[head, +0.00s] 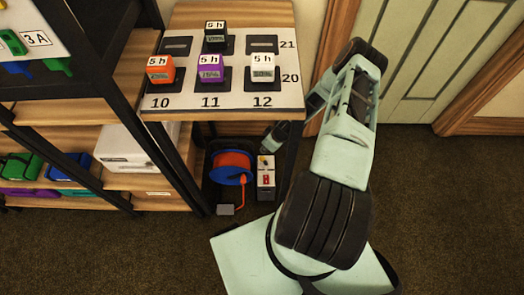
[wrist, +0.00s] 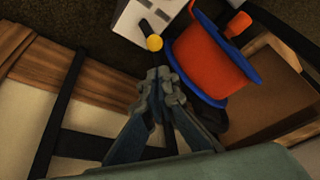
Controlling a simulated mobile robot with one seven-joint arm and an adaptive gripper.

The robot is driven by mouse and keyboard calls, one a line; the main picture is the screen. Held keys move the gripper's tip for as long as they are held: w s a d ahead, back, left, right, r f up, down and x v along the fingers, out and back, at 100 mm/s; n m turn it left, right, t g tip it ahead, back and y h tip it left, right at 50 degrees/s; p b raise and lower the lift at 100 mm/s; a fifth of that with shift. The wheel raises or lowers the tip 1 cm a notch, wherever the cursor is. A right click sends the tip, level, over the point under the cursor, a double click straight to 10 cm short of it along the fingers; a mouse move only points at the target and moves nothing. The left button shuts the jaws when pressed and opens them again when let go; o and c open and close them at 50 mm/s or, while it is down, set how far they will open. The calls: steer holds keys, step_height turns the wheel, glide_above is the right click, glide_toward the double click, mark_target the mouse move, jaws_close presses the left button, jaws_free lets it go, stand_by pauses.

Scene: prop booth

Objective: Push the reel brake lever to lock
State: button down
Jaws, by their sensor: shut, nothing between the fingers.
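The cable reel (head: 232,167) has an orange drum and blue flanges and stands low under the table; it also shows in the wrist view (wrist: 208,62). Beside it stands a grey box (head: 266,186) with a red switch on its front. A short dark lever with a yellow ball knob (wrist: 154,43) sticks out of this box. The knob (head: 262,162) is small in the head view. My gripper (wrist: 158,78) is shut and empty, its fingertips just short of the knob with a small gap showing. In the head view the gripper is partly hidden by the table.
The table (head: 222,102) above the reel carries several labelled blocks on a numbered board. A dark table leg (head: 292,160) stands close to my arm. Shelves with boxes (head: 128,150) are at left. The carpet in front is clear.

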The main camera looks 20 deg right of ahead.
mark_target(264, 161)
steer(key=b+x, duration=0.1)
steer(key=x, duration=0.7)
steer(key=shift+w+f+b, duration=0.15)
steer(key=shift+f+b, duration=0.2)
steer(key=shift+b, duration=0.05)
steer(key=shift+b, duration=0.35)
